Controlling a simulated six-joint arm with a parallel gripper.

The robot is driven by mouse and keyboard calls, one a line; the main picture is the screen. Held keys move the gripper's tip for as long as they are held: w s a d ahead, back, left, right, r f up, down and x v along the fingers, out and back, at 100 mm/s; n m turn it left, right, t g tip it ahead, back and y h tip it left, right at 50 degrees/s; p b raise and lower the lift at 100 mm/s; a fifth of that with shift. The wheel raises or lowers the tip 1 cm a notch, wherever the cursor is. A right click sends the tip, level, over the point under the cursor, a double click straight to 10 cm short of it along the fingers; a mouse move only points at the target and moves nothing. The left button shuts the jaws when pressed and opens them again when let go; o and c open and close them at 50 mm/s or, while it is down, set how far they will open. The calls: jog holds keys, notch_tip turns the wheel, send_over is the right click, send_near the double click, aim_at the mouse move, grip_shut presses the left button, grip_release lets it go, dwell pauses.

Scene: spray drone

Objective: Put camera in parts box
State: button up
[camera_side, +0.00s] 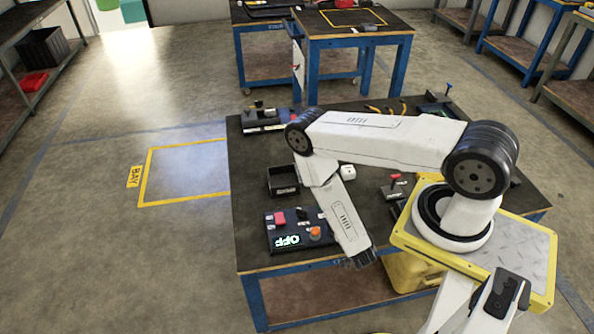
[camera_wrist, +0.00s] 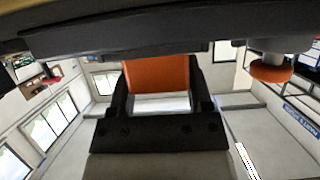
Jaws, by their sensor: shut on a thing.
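In the wrist view my gripper (camera_wrist: 161,92) has its two black fingers shut on an orange block (camera_wrist: 156,73). Its upper end meets a dark board (camera_wrist: 110,40), and I cannot tell whether they are joined. I cannot tell whether the block is the camera. In the side view my fingertips and the held block cannot be made out. A small open black box (camera_side: 283,180), perhaps the parts box, stands on the bench (camera_side: 250,255).
A dark panel (camera_side: 288,240) lit "OFF" lies at the bench front. It carries a red block (camera_side: 279,217) and an orange knob (camera_side: 315,232). An orange knob (camera_wrist: 270,68) also shows in the wrist view. A dark device (camera_side: 263,119) and a joystick (camera_side: 396,184) stand farther back.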

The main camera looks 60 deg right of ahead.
jog(key=shift+f, duration=0.2)
jog(key=o, duration=1.3)
jog(key=shift+s+a, duration=0.1)
jog(key=shift+a, duration=0.05)
jog(key=shift+v, duration=3.65)
jog(key=shift+s, duration=0.15)
